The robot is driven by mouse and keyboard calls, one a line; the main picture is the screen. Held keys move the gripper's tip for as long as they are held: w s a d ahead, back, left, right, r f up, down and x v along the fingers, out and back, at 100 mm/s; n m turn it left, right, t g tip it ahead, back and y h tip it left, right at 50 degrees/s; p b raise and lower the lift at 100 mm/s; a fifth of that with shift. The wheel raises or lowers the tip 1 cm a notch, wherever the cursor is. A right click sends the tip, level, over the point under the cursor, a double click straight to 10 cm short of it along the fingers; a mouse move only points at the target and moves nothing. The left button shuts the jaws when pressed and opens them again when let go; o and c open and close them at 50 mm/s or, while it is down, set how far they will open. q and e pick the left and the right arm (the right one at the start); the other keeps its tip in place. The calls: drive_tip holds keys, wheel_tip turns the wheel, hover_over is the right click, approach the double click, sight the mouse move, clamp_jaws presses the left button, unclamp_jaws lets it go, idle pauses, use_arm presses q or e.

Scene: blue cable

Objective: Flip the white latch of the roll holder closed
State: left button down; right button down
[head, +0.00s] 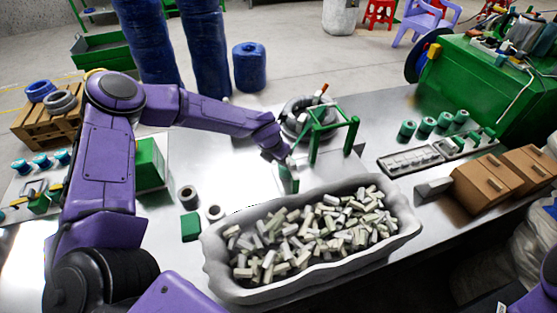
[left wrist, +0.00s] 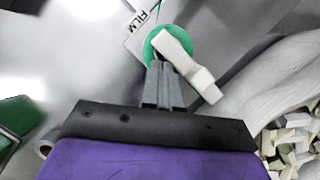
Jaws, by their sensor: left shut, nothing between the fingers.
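The white latch (left wrist: 190,66) shows in the left wrist view as an angled white lever over a round green part (left wrist: 168,45) of the roll holder. A white plate lettered "FILM" (left wrist: 142,18) lies beside it. In the head view the green holder (head: 289,181) stands at the end of my left arm, behind the tub; its latch is too small there to make out. My left gripper (left wrist: 158,68) is shut and empty, its fingertips right at the latch's left side; I cannot tell whether they touch it. It also shows in the head view (head: 284,160). My right gripper is not in view.
A grey tub (head: 228,278) full of pale pieces stands close in front. A green frame (head: 333,128) and a cable coil (head: 297,115) stand behind the holder. A green block (head: 190,227) and small rolls (head: 187,197) lie to the left. Bare metal table lies between.

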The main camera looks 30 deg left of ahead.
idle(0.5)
use_arm(q)
drive_tip(key=w+a+p+v, duration=0.1)
drive_tip(key=a+p+v, duration=0.1)
drive_tip(key=p+v, duration=0.6)
drive_tip(key=shift+v, duration=1)
